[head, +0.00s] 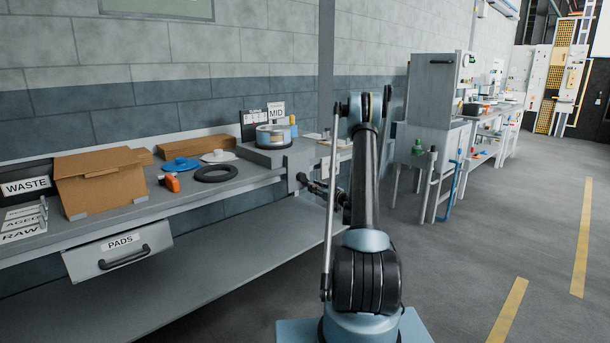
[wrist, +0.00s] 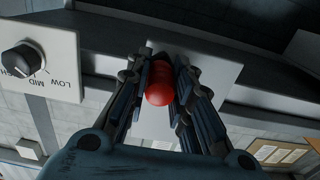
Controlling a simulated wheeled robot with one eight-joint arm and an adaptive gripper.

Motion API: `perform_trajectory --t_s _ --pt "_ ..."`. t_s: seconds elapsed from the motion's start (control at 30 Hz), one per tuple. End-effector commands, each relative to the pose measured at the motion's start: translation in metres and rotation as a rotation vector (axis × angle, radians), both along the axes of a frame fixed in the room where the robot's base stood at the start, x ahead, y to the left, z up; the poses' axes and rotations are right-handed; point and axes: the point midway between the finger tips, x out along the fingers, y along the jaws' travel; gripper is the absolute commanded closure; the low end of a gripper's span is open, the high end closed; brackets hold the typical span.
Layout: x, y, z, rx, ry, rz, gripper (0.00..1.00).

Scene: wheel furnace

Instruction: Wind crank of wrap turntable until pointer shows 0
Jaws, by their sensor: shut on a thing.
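The wrap turntable (head: 272,136) stands on the bench's far right corner, a grey base with a round pale drum on it. My gripper (head: 308,183) is at the bench's front edge just below and right of it. In the wrist view my gripper (wrist: 158,85) has its two dark fingers on either side of a red rounded knob (wrist: 159,86), the crank's handle, and is shut on it. A light plate lies behind the knob. The rest of the crank is hidden by the fingers and knob. I cannot make out the pointer or its reading.
A black selector knob (wrist: 22,58) marked LOW and MID is left of the fingers in the wrist view. The floor to the right (head: 480,220) is open.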

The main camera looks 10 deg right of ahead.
Motion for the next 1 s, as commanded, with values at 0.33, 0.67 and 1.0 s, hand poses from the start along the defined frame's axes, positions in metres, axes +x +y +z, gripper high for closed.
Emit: perform_trajectory --t_s 0.33,0.67,1.0 --pt "-0.005 0.012 -0.003 0.008 -0.002 0.017 1.0" --pt "-0.01 0.022 -0.008 0.009 -0.002 0.015 1.0" --pt "-0.018 0.038 -0.015 0.009 -0.002 0.01 1.0"
